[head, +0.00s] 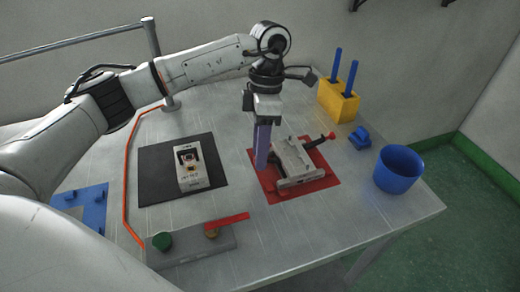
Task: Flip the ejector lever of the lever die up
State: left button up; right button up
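The lever die is a grey metal block (297,165) on the red mat (325,183), right of the table's middle. Its ejector lever shows as a dark rod with a red knob (331,135) at the far right of the block, slanting low outward. My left gripper (261,166) points down at the left edge of the die, its purple fingers in front of the mat. The fingers are seen edge-on, so their gap is hidden. Whether they touch the die cannot be told. My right gripper is not in view.
A black mat (152,190) holds a light-coloured device (192,165). A grey panel (195,247) with a red handle (230,224) is at the front. A blue bucket (398,170), a blue piece (360,138) and a yellow block (338,101) with blue rods stand on the right.

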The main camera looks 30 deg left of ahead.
pick_arm(q)
jog(key=v, duration=1)
jog(key=shift+s, duration=0.1)
